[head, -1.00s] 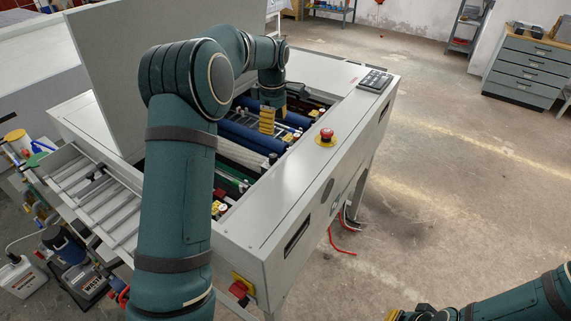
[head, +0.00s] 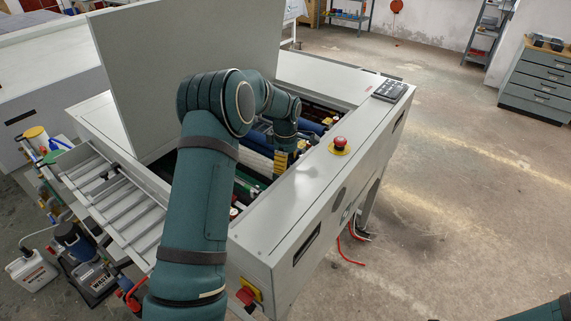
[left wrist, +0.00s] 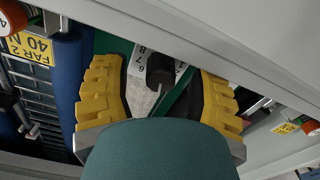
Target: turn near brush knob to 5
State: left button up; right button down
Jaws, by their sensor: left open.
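A black knob (left wrist: 160,72) on a pale dial with printed numbers, 6 to 8 readable, shows in the left wrist view. My left gripper (left wrist: 161,84) is open, with one yellow ridged fingertip on each side of the knob and a gap to both. In the head view my left gripper (head: 282,162) reaches down into the open plate processor (head: 285,205) beside its front rail. The knob is hidden there. I cannot tell the knob's setting. Only a bit of my right arm shows at the lower right; its gripper is out of view.
A red emergency stop button (head: 340,143) and a keypad (head: 390,91) sit on the front rail. A raised lid (head: 190,70) stands behind my left arm. A yellow "FAR 2 40 N" label (left wrist: 29,48) and blue roller (left wrist: 70,90) lie left of the gripper.

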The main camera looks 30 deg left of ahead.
pick_arm(q)
jog(key=shift+f, duration=0.4)
jog(key=shift+c, duration=0.2)
grip_shut()
jog(key=shift+m+b, duration=0.4)
jog(key=shift+m, duration=2.4)
